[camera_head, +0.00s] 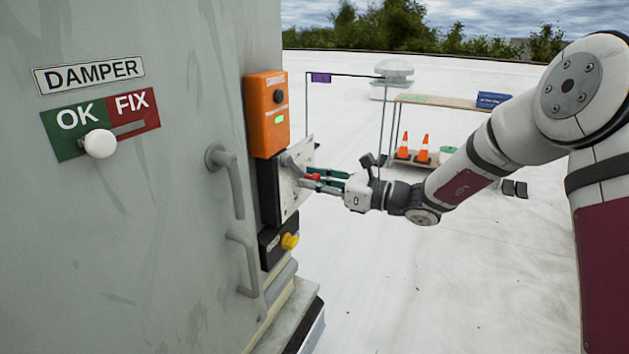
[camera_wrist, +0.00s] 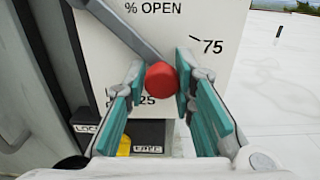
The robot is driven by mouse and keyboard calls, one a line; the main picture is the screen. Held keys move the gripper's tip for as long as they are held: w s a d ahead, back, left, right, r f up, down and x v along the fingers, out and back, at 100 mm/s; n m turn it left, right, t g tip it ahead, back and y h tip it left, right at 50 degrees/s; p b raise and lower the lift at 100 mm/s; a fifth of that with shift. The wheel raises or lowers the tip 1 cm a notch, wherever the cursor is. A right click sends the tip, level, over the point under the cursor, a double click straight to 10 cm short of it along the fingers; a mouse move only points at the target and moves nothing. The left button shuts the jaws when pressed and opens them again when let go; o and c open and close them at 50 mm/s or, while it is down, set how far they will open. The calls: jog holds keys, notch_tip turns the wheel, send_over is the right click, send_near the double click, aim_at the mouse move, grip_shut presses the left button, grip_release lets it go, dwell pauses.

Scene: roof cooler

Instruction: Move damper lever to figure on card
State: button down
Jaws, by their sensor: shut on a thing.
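The damper lever is a grey bar (camera_wrist: 118,28) ending in a red knob (camera_wrist: 160,76). It slopes down to the right across a white scale plate (camera_wrist: 185,18) marked "% OPEN", with 75 and 25 readable. The knob lies between those two marks, closer to 25. In the head view the red knob (camera_head: 313,177) shows at the plate (camera_head: 291,200) on the cabinet's side. My gripper (camera_head: 316,178) has its green-padded fingers shut on the knob; in the wrist view they flank it. Some scale marks are hidden by the fingers. I cannot make out a card with a figure.
A yellow knob (camera_head: 290,241) sits below the plate, by LOCK and FREE labels. An orange box (camera_head: 267,113) is mounted above. Grey handles (camera_head: 236,185) stick out left of the plate. A white knob (camera_head: 100,143) sits on the OK/FIX panel's OK side. Open roof lies right.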

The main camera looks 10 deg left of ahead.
aim_at(304, 144)
jog(key=shift+w+d+r+n, duration=0.25)
jog(key=shift+w+r+n, duration=0.45)
jog(key=shift+n, duration=0.2)
jog(key=shift+w+d+r+n+b, duration=0.1)
jog(key=shift+w+r+n+b, duration=0.1)
jog(key=shift+r+n, duration=0.35)
jog(key=shift+w+d+r+n+b, duration=0.1)
jog(key=shift+w+r+n+b, duration=0.1)
jog(key=shift+r+n, duration=0.35)
jog(key=r+n, duration=0.2)
jog(key=n, duration=0.1)
jog(key=shift+w, duration=0.3)
jog(key=shift+r+n+b, duration=0.45)
jog(key=shift+r+n, duration=0.3)
jog(key=shift+n, duration=0.25)
jog(key=shift+r, duration=0.1)
jog(key=c, duration=1.4)
grip_release()
jog(key=shift+o, duration=0.2)
jog(key=shift+s+d, duration=0.1)
jog(key=shift+d, duration=0.05)
